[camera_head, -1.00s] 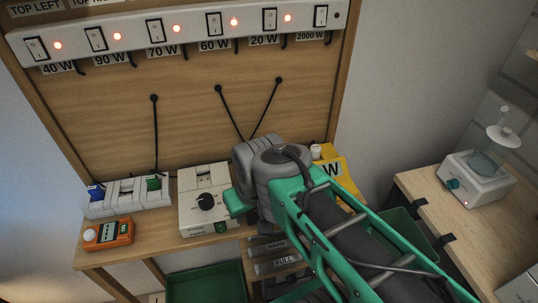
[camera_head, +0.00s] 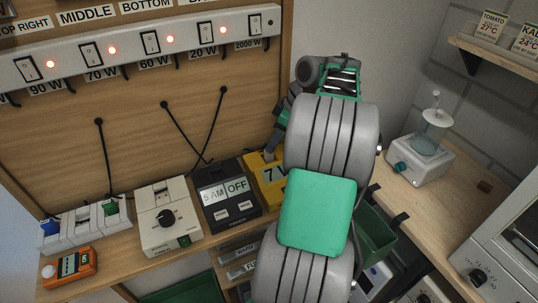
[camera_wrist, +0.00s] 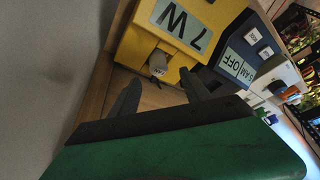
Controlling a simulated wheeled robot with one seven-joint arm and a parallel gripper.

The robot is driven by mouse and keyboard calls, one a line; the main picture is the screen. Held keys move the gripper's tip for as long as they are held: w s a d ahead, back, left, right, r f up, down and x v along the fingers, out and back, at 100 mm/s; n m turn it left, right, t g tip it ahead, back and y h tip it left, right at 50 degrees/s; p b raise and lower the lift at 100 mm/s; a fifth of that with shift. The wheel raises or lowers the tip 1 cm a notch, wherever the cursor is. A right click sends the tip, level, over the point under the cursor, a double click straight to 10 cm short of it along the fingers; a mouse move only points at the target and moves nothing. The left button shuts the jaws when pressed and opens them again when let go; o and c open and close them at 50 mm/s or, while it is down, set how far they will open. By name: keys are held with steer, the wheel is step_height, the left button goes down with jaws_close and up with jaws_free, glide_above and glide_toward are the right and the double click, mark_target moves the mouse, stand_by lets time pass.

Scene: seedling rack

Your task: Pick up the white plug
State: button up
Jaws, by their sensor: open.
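The white plug (camera_wrist: 157,63) shows in the wrist view as a small pale piece against the end of the yellow box marked 7 W (camera_wrist: 168,35). It lies just beyond the fingertips, between their lines. My gripper (camera_wrist: 158,84) is open, with one dark finger to each side below the plug, and nothing is between the fingers. In the head view my gripper (camera_head: 274,148) reaches down by the yellow box (camera_head: 262,183). I cannot make out the plug clearly there, as my arm covers that area.
A dark timer (camera_head: 229,191) reading 5 AM OFF stands left of the yellow box. A white dial box (camera_head: 168,221) and an orange meter (camera_head: 69,267) are further left. A green bin (camera_head: 375,228) and a side bench (camera_head: 470,187) are on the right.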

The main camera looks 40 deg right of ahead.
steer(key=x, duration=0.5)
steer(key=shift+d+f+p, duration=0.1)
steer(key=shift+d+p, duration=0.05)
steer(key=shift+p, duration=0.15)
steer(key=shift+c, duration=0.4)
jaws_close()
